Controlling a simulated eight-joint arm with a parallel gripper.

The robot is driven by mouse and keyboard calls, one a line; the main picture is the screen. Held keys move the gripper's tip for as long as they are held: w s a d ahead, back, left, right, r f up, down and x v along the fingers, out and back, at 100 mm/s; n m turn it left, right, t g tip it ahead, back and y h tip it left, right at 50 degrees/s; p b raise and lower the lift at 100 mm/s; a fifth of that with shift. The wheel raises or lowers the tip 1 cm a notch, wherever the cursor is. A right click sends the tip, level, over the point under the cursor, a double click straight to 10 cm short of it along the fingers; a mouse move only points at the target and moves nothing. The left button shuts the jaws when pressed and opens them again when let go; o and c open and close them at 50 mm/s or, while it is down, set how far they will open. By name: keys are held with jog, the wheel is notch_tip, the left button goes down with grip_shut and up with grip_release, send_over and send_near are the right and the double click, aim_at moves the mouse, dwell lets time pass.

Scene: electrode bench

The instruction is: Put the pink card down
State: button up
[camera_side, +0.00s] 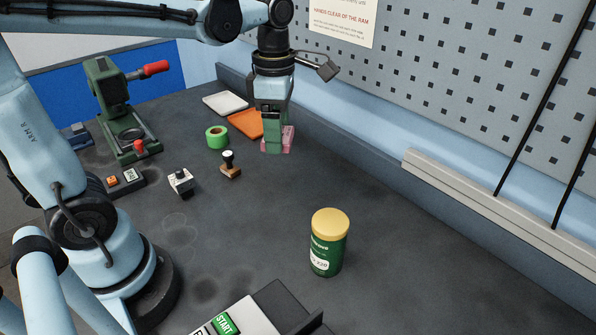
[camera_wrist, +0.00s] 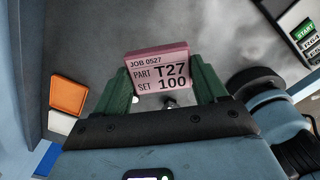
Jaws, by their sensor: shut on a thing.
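The pink card (camera_wrist: 152,59) is between the green fingers of my gripper (camera_wrist: 163,82) in the wrist view. Its face reads JOB 0527, PART T27, SET 100. In the side view my gripper (camera_side: 273,148) points down, low over the grey bench, with the pink card (camera_side: 289,136) showing at its fingertips. The gripper is shut on the card. I cannot tell whether the card's lower edge touches the bench, as the fingers hide part of it.
An orange pad (camera_side: 243,123) and a white pad (camera_side: 225,103) lie left of my gripper. A green tape roll (camera_side: 217,137) and a stamp (camera_side: 230,167) are nearby. A green jar with a yellow lid (camera_side: 328,245) stands nearer the camera. Bench between jar and gripper is clear; the pegboard wall (camera_side: 470,80) is behind.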

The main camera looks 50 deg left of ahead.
jog(key=s+d+m, duration=0.2)
jog(key=d+m, duration=0.3)
jog(key=d, duration=0.6)
jog(key=s+d+m, duration=0.2)
jog(key=d+m, duration=0.4)
jog(key=d, duration=0.5)
jog(key=s+d+m, duration=0.7)
jog(key=s+d, duration=0.3)
jog(key=d, duration=0.1)
send_over(382, 317)
notch_tip(382, 317, down, 12)
jog(key=shift+f, duration=2.1)
jog(key=shift+f, duration=0.15)
jog(key=o, duration=1.1)
jog(key=shift+c, duration=0.2)
